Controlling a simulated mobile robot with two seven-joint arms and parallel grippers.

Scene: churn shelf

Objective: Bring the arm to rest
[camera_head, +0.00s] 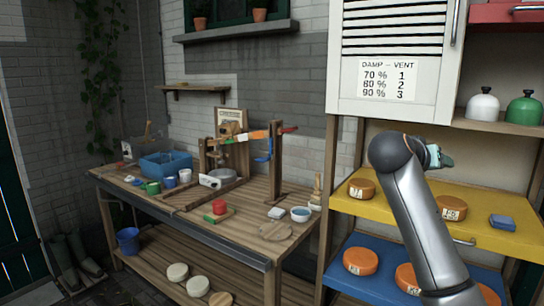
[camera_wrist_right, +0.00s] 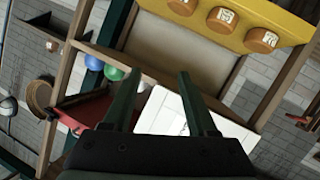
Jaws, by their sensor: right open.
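My right arm rises from the lower right in the head view, in front of the shelf unit. Only a small part of my right gripper (camera_head: 438,157) shows there, beyond the dark wrist joint. In the right wrist view the two dark green fingers of my right gripper (camera_wrist_right: 157,74) stand apart with nothing between them. The wrist view is turned over, with the yellow shelf (camera_wrist_right: 285,25) at the top and the white cabinet door (camera_wrist_right: 165,112) below. My left gripper is not in view.
The yellow shelf (camera_head: 380,207) and blue shelf (camera_head: 347,280) hold orange cheese wheels. A white dome (camera_head: 482,107) and green dome (camera_head: 523,111) stand near the wrist in the picture. The vent cabinet (camera_head: 390,45) is above. A wooden workbench (camera_head: 240,232) with tools is left.

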